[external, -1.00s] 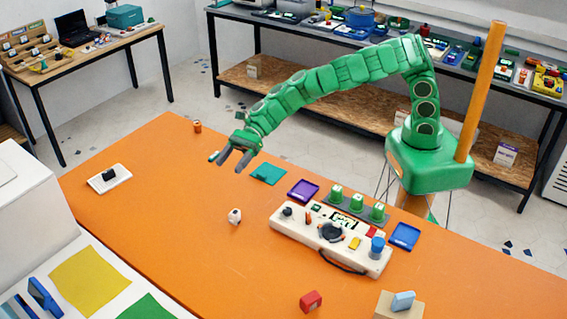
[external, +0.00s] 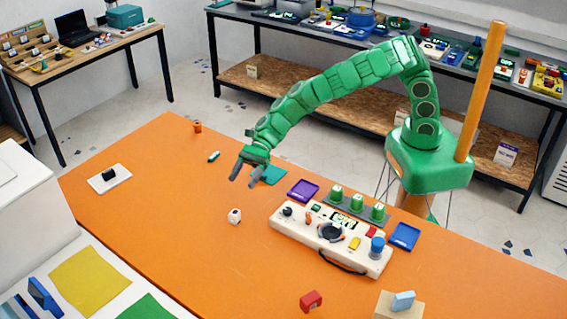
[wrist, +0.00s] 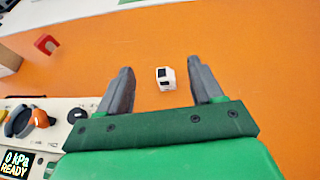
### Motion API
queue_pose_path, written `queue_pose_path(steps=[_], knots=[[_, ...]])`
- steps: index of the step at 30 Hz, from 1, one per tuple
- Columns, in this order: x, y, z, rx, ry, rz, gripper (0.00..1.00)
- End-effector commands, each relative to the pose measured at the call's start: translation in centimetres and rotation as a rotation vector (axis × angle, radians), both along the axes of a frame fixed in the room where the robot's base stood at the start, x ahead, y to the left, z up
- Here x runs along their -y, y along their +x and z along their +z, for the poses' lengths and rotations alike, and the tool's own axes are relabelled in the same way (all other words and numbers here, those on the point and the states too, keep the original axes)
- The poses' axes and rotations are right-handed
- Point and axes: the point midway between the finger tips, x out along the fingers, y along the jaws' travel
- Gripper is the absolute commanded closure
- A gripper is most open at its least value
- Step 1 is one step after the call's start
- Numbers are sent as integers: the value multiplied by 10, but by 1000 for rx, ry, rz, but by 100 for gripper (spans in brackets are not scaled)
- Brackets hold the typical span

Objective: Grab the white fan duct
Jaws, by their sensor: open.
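The white fan duct (external: 235,216) is a small white block with dark openings, lying on the orange table (external: 180,230). In the wrist view the fan duct (wrist: 166,78) lies between the two dark fingertips in the picture, just beyond them. My gripper (external: 243,176) is open and empty, above the table and a little behind the fan duct in the external view. Its two fingers also show in the wrist view (wrist: 160,80). Nothing touches the fan duct.
A white control panel (external: 290,226) with knobs stands right of the fan duct. A red block (external: 311,301) sits near the front.

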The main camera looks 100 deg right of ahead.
Motion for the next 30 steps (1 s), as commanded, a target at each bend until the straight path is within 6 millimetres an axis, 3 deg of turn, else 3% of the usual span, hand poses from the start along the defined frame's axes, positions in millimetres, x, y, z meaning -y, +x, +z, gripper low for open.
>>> queue_pose_path(steps=[4,10,30], knots=[[-1,-1,-35,-8,4,0,34],[0,-1,-66,-5,0,-2,34],[-20,15,-86,-1,0,0,34]])
